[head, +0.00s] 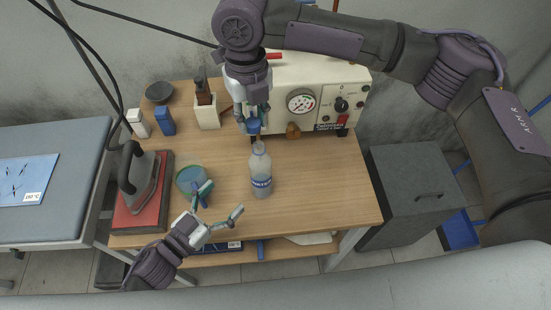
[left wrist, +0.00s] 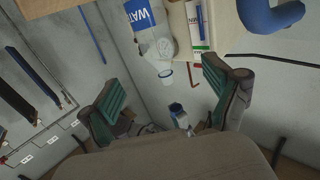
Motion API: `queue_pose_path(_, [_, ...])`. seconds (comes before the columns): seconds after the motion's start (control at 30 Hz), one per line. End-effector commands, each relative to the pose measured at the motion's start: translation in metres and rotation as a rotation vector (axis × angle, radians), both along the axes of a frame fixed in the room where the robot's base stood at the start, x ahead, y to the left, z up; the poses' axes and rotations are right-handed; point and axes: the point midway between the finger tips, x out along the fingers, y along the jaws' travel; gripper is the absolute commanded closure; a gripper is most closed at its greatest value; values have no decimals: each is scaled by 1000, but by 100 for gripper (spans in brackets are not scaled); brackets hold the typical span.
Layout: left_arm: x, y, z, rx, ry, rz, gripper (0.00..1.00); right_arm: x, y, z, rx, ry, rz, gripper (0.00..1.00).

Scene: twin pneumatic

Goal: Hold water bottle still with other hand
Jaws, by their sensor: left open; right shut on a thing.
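The clear water bottle (head: 261,172), with a blue and white label, stands upright on the wooden table (head: 330,195). Part of the bottle (left wrist: 150,22) also shows at the top of the left wrist view. My right gripper (head: 253,118) comes down from above and is shut on a blue cap (head: 253,127), just above the bottle's neck. Whether the cap touches the neck, I cannot tell. My left gripper (head: 220,203) is open and empty near the table's front edge, left of the bottle and below it in the picture. Its spread fingers (left wrist: 172,100) show apart in the left wrist view.
A blue-green cup (head: 192,180) stands left of the bottle, close to my left gripper. An iron (head: 140,185) rests on a red pad at the table's left. A cream machine with a gauge (head: 315,100) stands behind. The tabletop right of the bottle is clear.

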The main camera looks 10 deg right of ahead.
Motion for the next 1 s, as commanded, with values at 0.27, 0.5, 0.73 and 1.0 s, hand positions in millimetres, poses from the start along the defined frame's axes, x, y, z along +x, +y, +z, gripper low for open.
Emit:
queue_pose_path(0.27, [-3,-2,1,-6,-4,-19,11,0,0,0,0,1,7,82])
queue_pose_path(0.5, [1,-5,1,-8,-5,-17,11,0,0,0,0,1,6,82])
queue_pose_path(0.73, [26,-30,2,-8,-9,-17,11,0,0,0,0,1,5,82])
queue_pose_path(1.0, [62,-66,2,-7,-7,-17,11,0,0,0,0,1,5,82])
